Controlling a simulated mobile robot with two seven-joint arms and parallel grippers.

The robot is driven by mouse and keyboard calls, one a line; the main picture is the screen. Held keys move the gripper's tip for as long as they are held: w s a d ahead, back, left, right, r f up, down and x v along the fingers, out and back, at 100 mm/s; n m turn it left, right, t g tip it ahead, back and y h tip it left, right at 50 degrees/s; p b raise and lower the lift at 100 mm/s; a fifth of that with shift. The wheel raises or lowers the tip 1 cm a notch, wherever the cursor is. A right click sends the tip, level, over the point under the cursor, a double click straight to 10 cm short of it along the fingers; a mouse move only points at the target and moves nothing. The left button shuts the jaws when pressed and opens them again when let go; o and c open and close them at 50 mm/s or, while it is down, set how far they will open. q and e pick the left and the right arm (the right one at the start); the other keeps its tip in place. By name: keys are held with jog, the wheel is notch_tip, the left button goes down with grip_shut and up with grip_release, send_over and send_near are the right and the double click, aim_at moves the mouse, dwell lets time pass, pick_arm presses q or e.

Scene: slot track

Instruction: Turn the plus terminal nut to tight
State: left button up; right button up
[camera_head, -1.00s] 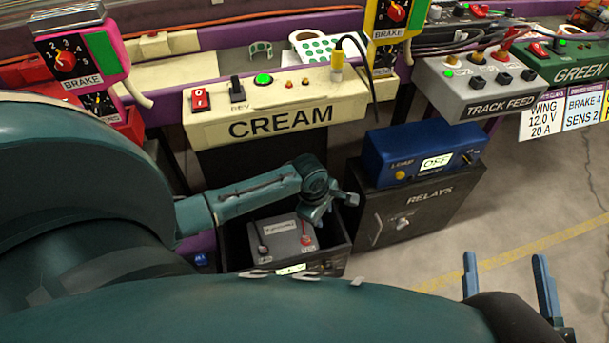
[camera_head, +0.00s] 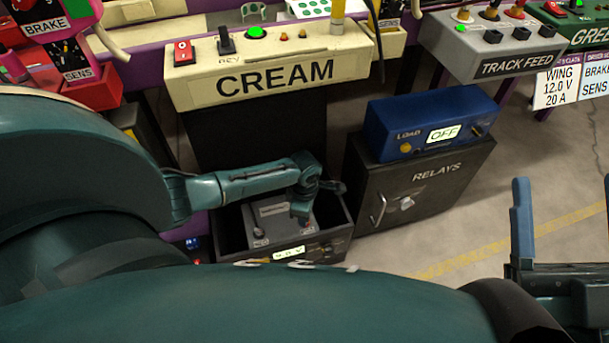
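A grey battery (camera_head: 278,215) with a label on top sits in an open black box (camera_head: 228,240) on the floor below the cream control box. A dark terminal shows at its left front, and a small reddish spot, seemingly the plus terminal (camera_head: 305,225), at its right front. My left gripper (camera_head: 300,214) points down over the right part of the battery, just above or at that terminal. It hides the nut, so contact and the nut's position cannot be told. Its fingers are too small to read. My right gripper (camera_head: 565,220) is open and empty at the right.
A black relay cabinet (camera_head: 430,195) stands right of the battery box, with a blue load unit (camera_head: 430,122) reading OFF on top. The cream control box (camera_head: 270,72) overhangs behind. A small lit display (camera_head: 289,253) is on the box front. Open floor lies to the right.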

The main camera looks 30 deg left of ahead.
pick_arm(q)
jog(key=shift+f, duration=0.55)
jog(key=shift+c, duration=0.5)
grip_shut()
